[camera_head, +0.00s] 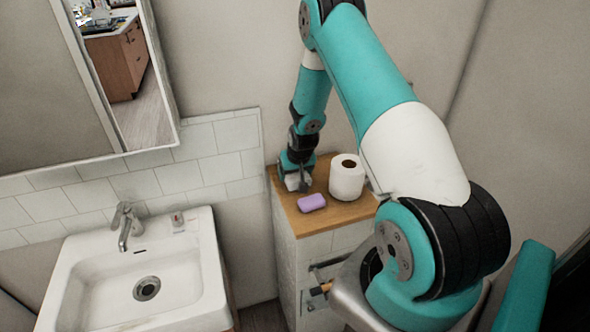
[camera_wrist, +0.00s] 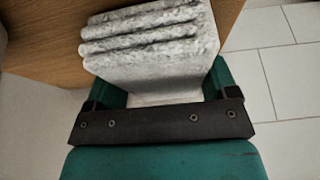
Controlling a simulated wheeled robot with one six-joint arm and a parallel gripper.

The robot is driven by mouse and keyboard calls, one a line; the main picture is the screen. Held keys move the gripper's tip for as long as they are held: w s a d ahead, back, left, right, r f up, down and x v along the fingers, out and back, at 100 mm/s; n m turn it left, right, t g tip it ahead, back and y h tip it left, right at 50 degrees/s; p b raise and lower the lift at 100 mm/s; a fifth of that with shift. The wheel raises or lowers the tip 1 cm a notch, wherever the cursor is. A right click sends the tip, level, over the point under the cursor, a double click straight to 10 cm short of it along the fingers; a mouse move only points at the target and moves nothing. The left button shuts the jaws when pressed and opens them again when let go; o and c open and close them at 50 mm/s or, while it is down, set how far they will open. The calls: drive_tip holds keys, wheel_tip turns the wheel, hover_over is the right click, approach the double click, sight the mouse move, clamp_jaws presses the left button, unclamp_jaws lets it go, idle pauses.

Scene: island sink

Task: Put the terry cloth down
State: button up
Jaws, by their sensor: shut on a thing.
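The terry cloth (camera_wrist: 150,50) is a folded grey-white fuzzy stack in the wrist view, between the teal fingers of my gripper (camera_wrist: 160,92). My gripper is shut on it. In the head view my gripper (camera_head: 297,180) is low at the back left of the wooden cabinet top (camera_head: 322,222). A small pale patch there may be the cloth, but the arm hides most of it. I cannot tell whether the cloth touches the wood.
A purple soap bar (camera_head: 311,202) and a white paper roll (camera_head: 346,178) stand on the cabinet top, close to my gripper. A white sink (camera_head: 140,270) with a faucet (camera_head: 125,225) is at left. The front of the wooden top looks clear.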

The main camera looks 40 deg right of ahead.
drive_tip(key=shift+f, duration=0.25)
drive_tip(key=shift+f, duration=0.2)
drive_tip(key=o, duration=0.8)
drive_tip(key=shift+r, duration=0.15)
